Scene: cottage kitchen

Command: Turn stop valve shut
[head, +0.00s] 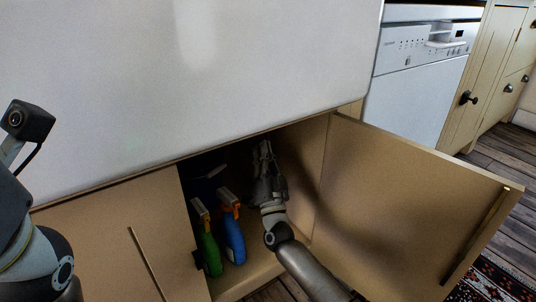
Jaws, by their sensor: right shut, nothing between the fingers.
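My right gripper (265,160) reaches into the open cupboard (318,170) under the white sink. It is shut, with nothing seen between its fingers, in the shadowed upper part of the cupboard. No stop valve can be made out; the back of the cupboard is dark and partly behind the gripper. On the left, part of my left arm shows, but its gripper is out of the picture.
A green spray bottle (209,248) and a blue spray bottle (234,238) stand in the cupboard left of my right arm. The cupboard door (405,205) is swung open to the right. The sink front (190,80) overhangs the opening. A white dishwasher (415,85) stands beyond.

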